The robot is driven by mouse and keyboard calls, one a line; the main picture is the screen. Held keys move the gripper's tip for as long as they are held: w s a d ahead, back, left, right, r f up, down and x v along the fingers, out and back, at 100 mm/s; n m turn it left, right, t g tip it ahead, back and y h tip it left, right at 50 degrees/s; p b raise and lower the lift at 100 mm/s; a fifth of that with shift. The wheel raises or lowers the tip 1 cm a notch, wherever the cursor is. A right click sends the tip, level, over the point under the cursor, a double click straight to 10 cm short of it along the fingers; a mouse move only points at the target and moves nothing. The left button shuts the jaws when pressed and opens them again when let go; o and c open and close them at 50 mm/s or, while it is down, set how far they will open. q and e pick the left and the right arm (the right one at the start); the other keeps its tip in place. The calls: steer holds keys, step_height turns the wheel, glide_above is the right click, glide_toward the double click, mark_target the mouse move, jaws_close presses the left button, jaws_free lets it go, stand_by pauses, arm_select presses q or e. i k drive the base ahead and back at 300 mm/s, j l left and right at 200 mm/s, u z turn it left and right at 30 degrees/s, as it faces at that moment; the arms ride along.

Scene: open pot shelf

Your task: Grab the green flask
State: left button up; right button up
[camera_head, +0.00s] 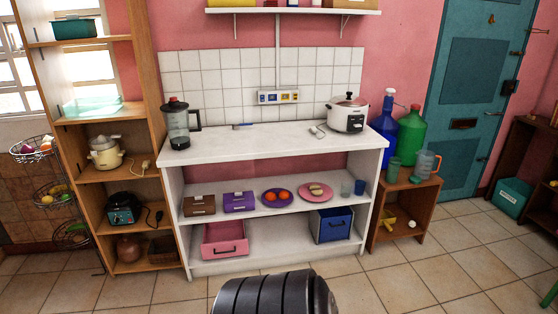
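A large green flask (410,138) with a narrow neck stands upright on a small brown wooden stand (405,200), right of the white counter. A blue flask (385,123) stands close beside it on the left, partly behind the counter's edge. A small green cup (393,170) and a clear jug (425,164) stand in front of the green flask and hide its lowest part. Neither of my grippers is in view.
The white counter (265,143) holds a blender (178,124) and a white cooker (348,114). A wooden shelf (148,120) stands left. A teal door (478,90) is behind the stand on the right. The tiled floor (430,265) before the stand is clear.

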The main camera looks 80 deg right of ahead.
mark_target(394, 164)
steer(key=z, duration=3.6)
steer(key=i+j, duration=0.1)
steer(key=i, duration=0.25)
steer(key=i+j, duration=0.1)
steer(key=i, duration=0.25)
